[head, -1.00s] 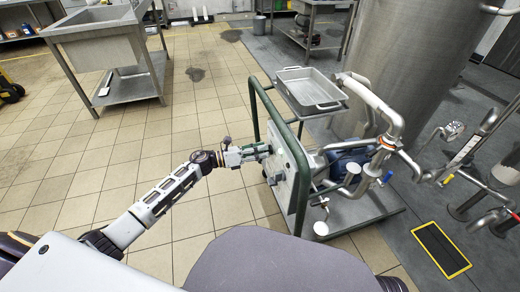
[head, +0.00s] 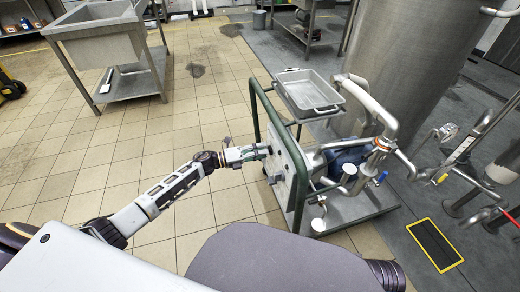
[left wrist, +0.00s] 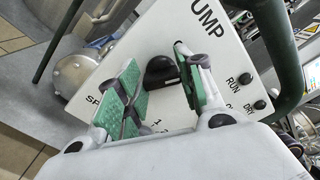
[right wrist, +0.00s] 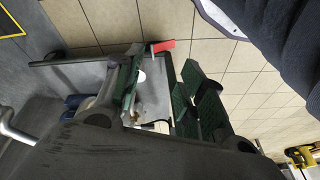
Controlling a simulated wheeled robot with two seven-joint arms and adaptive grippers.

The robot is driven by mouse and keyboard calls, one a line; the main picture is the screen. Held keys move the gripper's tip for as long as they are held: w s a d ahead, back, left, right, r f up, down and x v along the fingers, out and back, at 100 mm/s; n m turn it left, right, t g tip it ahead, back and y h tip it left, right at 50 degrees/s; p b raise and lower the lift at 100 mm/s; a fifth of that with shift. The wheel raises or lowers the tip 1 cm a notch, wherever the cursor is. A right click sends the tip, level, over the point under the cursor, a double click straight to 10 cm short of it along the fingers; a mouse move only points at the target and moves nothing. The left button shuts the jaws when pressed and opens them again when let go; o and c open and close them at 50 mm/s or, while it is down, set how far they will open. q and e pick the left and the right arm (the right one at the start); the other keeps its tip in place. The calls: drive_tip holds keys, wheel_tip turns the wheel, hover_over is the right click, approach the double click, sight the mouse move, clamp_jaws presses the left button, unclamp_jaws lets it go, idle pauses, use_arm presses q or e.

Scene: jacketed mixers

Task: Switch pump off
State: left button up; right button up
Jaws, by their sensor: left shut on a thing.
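The pump's white control panel (head: 283,172) stands on the near left side of a wheeled trolley with a green tube frame. In the left wrist view the panel (left wrist: 240,55) carries the word PUMP, a dark knob (left wrist: 160,72) and two small dark lamps or buttons by RUN and DRY (left wrist: 252,90). My left gripper (head: 266,151) is at the panel. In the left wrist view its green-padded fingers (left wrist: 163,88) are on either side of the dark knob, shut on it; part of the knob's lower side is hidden. My right gripper (right wrist: 165,95) has its fingers apart and appears empty.
A large steel tank (head: 425,60) stands behind. A sink table (head: 100,45) is at the back left. The tiled floor left of the trolley is clear.

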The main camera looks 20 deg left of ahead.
use_arm(q)
drive_tip(key=shift+a+f+n+p, duration=0.15)
drive_tip(key=shift+n+p, duration=1.3)
drive_tip(key=shift+n, duration=1.25)
use_arm(e)
drive_tip(key=shift+g, duration=0.4)
drive_tip(key=shift+s+d+f, duration=0.15)
drive_tip(key=shift+d+f, duration=0.05)
drive_tip(key=shift+f, duration=0.9)
drive_tip(key=shift+s+d+f, duration=0.1)
drive_tip(key=shift+d+f, duration=0.1)
drive_tip(key=shift+f, duration=0.85)
use_arm(q)
drive_tip(key=o, duration=1)
drive_tip(key=shift+v, duration=5.95)
